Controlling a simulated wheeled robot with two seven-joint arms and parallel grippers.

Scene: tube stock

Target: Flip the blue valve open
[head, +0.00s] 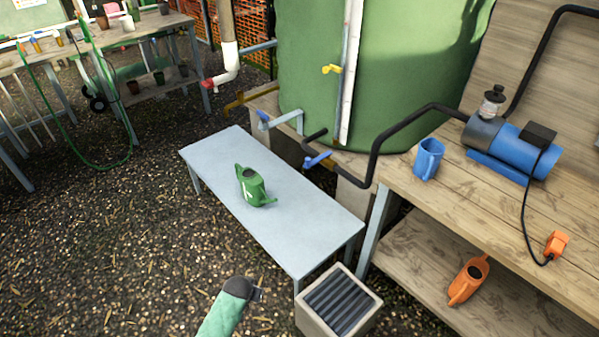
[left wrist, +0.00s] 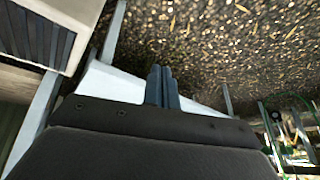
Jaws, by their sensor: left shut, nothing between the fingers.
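One blue valve handle (head: 318,160) sits on the black pipe at the foot of the green tank (head: 400,75). A second blue handle (head: 263,117) sits on a pale outlet pipe to its left, behind the grey table (head: 310,225). Whether either valve is open is too small to tell. My left gripper (head: 258,294) is near the bottom of the head view, in front of the table and well away from both handles. In the left wrist view its fingers (left wrist: 161,88) are together and empty. No blue handle shows there. My right gripper is out of view.
A green watering can (head: 252,187) stands on the table. A slatted box (head: 338,302) stands right of my gripper. The wooden bench (head: 490,215) at right holds a blue mug (head: 428,158) and blue pump (head: 510,147).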

